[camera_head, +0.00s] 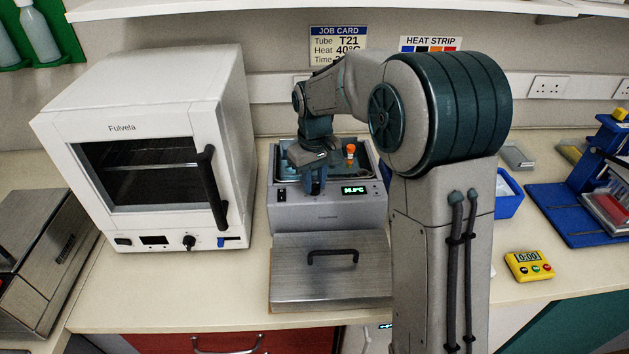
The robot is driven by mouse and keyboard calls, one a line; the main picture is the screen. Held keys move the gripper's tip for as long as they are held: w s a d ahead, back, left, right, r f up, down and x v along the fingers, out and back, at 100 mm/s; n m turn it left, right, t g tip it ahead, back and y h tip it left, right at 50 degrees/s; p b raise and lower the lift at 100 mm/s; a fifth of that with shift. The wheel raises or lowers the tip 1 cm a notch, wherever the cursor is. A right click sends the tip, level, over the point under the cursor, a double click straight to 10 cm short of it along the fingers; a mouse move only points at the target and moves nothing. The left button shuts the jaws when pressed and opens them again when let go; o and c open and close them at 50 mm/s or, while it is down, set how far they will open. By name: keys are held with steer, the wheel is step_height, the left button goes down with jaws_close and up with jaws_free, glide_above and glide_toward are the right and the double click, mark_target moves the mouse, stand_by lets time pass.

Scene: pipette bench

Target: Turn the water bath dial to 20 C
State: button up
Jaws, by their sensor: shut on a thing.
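The water bath (345,212) is a grey box at the middle of the bench, its basin open at the top. Its front panel has a lit green display (355,190) with digits too small to read surely, and a dark switch at the left. My gripper (315,188) points down at the front panel, left of the display. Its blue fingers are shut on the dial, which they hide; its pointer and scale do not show. A tube with an orange cap (350,150) stands in the bath.
A metal lid (300,285) with a black handle lies in front of the bath. A white oven (150,140) stands close at the left. A yellow timer (529,265) and a blue tray (509,200) are at the right. A job card (337,45) hangs behind.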

mark_target(315, 185)
steer(key=n, duration=0.6)
steer(key=shift+r+n, duration=0.1)
steer(key=shift+n, duration=0.2)
steer(key=n+p, duration=0.1)
steer(key=n, duration=0.4)
steer(key=shift+n, duration=0.3)
steer(key=o, duration=1)
step_height(315, 185, up, 14)
steer(key=b, duration=0.1)
steer(key=shift+s, duration=0.1)
